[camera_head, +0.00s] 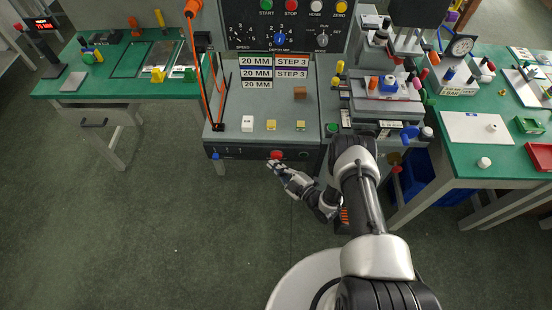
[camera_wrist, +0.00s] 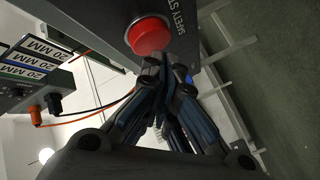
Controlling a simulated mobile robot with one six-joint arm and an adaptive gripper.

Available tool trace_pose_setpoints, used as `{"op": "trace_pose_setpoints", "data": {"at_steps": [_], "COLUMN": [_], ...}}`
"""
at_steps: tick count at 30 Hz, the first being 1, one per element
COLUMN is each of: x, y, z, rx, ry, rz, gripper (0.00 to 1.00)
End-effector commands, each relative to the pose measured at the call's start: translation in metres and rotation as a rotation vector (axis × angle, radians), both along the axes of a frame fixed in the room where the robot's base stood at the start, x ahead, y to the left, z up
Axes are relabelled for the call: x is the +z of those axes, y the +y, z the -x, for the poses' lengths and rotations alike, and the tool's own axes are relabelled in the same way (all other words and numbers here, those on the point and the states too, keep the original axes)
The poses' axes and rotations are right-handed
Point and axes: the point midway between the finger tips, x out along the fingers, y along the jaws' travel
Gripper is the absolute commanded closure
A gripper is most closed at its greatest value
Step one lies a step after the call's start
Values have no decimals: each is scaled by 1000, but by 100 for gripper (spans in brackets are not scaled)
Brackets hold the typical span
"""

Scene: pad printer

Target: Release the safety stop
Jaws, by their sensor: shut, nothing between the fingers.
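The safety stop is a round red mushroom button (camera_wrist: 150,35) on the front face of the grey machine, beside the lettering "SAFETY ST", which is partly cut off in the wrist view. In the head view the red button (camera_head: 276,155) shows on the machine's front edge, partly covered by my gripper. My gripper (camera_head: 273,164) is shut and empty, with its fingertips at the button's lower edge. In the wrist view the closed fingertips (camera_wrist: 163,62) sit right below the red cap; whether they touch it I cannot tell.
The grey machine top (camera_head: 235,139) carries a white block, yellow pieces and a brown block (camera_head: 299,92). An orange cable (camera_head: 197,60) hangs at its left. Green tables (camera_head: 55,87) stand left and right. A blue bin (camera_head: 436,190) is under the right one. The floor in front is clear.

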Motion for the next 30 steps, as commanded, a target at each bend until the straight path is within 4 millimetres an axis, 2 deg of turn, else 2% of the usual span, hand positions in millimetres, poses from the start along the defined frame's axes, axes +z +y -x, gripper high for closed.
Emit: {"op": "trace_pose_setpoints", "data": {"at_steps": [30], "x": [0], "y": [0], "z": [-9], "rx": [0], "ry": [-1], "rz": [-1], "gripper": [100]}}
